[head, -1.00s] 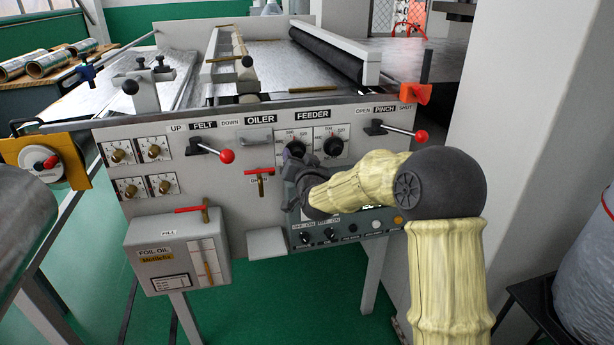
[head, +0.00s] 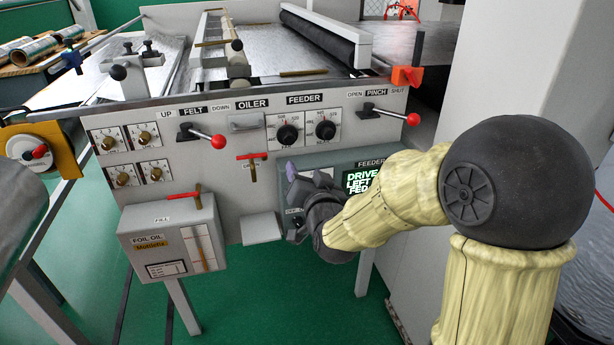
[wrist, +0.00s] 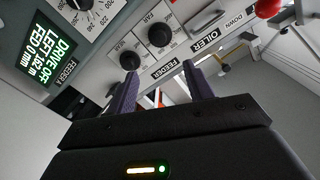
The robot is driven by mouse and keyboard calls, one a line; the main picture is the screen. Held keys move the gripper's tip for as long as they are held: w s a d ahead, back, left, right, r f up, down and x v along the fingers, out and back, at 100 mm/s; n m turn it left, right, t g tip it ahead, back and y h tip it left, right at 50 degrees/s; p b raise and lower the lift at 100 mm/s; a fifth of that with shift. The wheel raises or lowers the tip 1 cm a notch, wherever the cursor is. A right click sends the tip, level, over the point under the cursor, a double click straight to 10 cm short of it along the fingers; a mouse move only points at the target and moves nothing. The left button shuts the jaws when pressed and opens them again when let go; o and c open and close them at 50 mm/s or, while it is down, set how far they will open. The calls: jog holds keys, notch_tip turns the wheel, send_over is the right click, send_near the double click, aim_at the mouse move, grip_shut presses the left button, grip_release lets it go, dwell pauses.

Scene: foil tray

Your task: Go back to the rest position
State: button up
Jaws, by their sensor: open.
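My gripper (head: 290,175) is in front of the machine's front panel (head: 230,190), near the feeder control box (head: 325,158). In the wrist view my gripper (wrist: 158,82) shows two dark fingers set apart with nothing between them. The fingers point towards the panel with the feeder dials (wrist: 160,35) beyond them. My arm hides part of the control box. A lit display (head: 360,181) on it is partly covered; in the wrist view the display (wrist: 46,62) reads "DRIVE OF", "LEFT 162 m", "FED 0 mm".
Red-knobbed levers labelled felt (head: 218,142) and pinch (head: 413,119) stick out from the panel. A foil oil box (head: 172,240) hangs at the lower left. A pale pillar (head: 530,80) stands at the right. The green floor (head: 260,310) below is open.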

jog(key=shift+s+d, duration=0.15)
jog(key=shift+s, duration=0.25)
jog(key=s+d+f+n+g+h, duration=0.2)
jog(key=s+d+f+g+h, duration=0.1)
jog(key=s+d+f+g, duration=0.65)
jog(key=s+d+f+g+h, duration=0.1)
jog(key=s+d+f+g, duration=0.15)
jog(key=s, duration=0.25)
jog(key=s+d+f+g+h, duration=0.1)
jog(key=s+d+f+g, duration=0.1)
jog(key=s+d+f, duration=0.3)
jog(key=w+p+v, duration=0.2)
jog(key=p+v, duration=1.1)
jog(key=w+d+r+p+v, duration=0.1)
jog(key=w+p+v, duration=0.2)
jog(key=p+v, duration=1.1)
jog(key=shift+a+r, duration=0.25)
jog(key=shift+a, duration=0.2)
dwell(0.8)
